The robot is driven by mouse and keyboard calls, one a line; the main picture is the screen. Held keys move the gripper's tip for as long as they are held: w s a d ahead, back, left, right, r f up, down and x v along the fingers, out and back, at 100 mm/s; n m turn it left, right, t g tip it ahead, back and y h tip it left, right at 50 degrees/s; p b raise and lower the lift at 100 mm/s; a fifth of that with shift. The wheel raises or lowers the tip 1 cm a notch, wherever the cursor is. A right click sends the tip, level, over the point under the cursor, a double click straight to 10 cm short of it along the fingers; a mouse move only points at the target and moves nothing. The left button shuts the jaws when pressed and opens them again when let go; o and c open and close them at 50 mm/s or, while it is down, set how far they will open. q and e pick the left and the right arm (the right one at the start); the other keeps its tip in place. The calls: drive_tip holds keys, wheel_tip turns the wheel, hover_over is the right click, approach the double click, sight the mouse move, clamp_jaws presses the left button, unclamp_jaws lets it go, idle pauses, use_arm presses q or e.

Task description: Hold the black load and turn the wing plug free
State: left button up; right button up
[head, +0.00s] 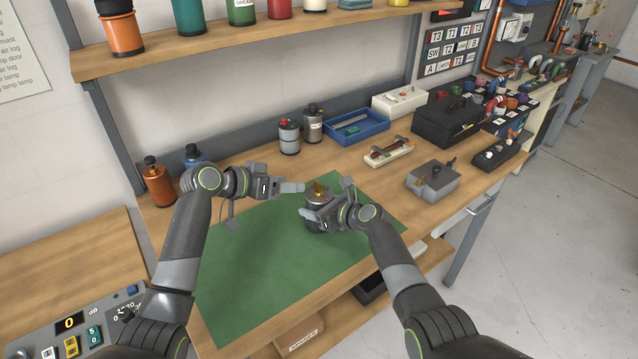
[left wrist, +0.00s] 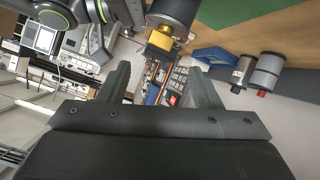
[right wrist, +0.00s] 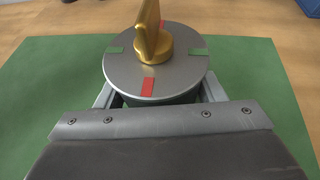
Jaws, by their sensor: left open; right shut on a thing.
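The black load (head: 317,224) stands upright on the green mat (head: 262,268), a dark cylinder with a grey metal top. In the right wrist view its top (right wrist: 125,78) carries one visible red mark and two green ones. The brass wing plug (head: 319,188) stands in the middle of that top, its wing (right wrist: 149,28) seen nearly edge-on, roughly in line with the red mark. My right gripper (head: 326,208) is shut around the load's side. My left gripper (head: 297,187) is open beside the plug. In the left wrist view the plug (left wrist: 161,42) shows beyond the fingers, apart from them.
Two canisters (head: 289,137), a blue tray (head: 357,127), a small fixture (head: 388,152) and a grey box (head: 434,180) stand behind and to the right. An orange bottle (head: 158,184) stands at the left. The mat's front is clear.

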sight(318, 184)
use_arm(q)
drive_tip(key=w+d+f+m, duration=0.1)
drive_tip(key=d, duration=0.1)
drive_tip(key=w+d+f+m, duration=0.1)
drive_tip(key=w+d+f, duration=0.1)
drive_tip(key=d, duration=0.1)
drive_tip(key=w+d+f+m, duration=0.1)
drive_tip(key=w+d, duration=0.1)
drive_tip(key=d, duration=0.1)
drive_tip(key=shift+w+f+m+t, duration=0.25)
drive_tip(key=shift+f+m+t, duration=0.05)
drive_tip(key=shift+m, duration=0.1)
idle(0.4)
drive_tip(key=shift+c, duration=0.5)
drive_tip(key=c, duration=0.9)
drive_tip(key=shift+n+t, duration=0.3)
drive_tip(key=n+t+y, duration=0.2)
drive_tip(key=n, duration=0.1)
drive_tip(key=shift+y, duration=0.3)
drive_tip(key=shift+f+n+t+y, duration=0.1)
drive_tip(key=shift+n+t+y, duration=1)
drive_tip(key=shift+n+y, duration=0.6)
drive_tip(key=shift+y, duration=0.4)
